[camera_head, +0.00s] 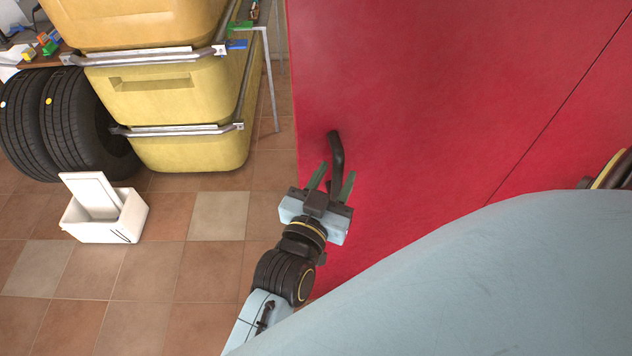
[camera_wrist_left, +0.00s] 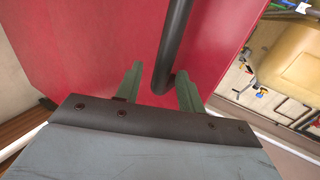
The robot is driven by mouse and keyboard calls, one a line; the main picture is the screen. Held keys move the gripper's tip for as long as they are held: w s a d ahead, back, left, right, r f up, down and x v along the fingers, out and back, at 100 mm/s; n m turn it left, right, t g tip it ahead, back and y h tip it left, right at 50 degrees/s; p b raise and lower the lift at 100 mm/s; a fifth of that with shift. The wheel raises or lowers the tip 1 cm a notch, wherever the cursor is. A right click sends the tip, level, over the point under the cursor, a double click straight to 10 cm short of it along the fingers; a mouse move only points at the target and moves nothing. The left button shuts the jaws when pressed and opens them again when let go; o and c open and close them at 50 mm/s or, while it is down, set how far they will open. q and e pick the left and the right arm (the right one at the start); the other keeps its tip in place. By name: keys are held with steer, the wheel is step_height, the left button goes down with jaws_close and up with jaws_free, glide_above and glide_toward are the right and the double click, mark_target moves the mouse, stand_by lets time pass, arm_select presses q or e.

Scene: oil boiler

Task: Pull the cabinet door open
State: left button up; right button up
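The red cabinet door (camera_head: 410,110) fills the middle and right of the head view, and a thin dark seam runs down it. A black bar handle (camera_head: 336,150) stands on the door near its left edge. My left gripper (camera_head: 332,182) is open at the handle's lower end, with its green fingers apart. In the left wrist view the handle (camera_wrist_left: 173,45) comes down between the two fingers (camera_wrist_left: 160,90), with gaps beside it. I cannot tell whether either finger touches it. My right gripper does not show; only a dark part of an arm is at the right edge.
Yellow bins (camera_head: 190,95) on a metal rack stand left of the cabinet. Black tires (camera_head: 60,120) and a white box (camera_head: 105,222) are at the left. The tiled floor (camera_head: 140,290) is clear in front of them.

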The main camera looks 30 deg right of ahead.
arm_select(q)
steer(key=v, duration=1)
steer(key=shift+s+a+b, duration=0.25)
steer(key=shift+b, duration=0.1)
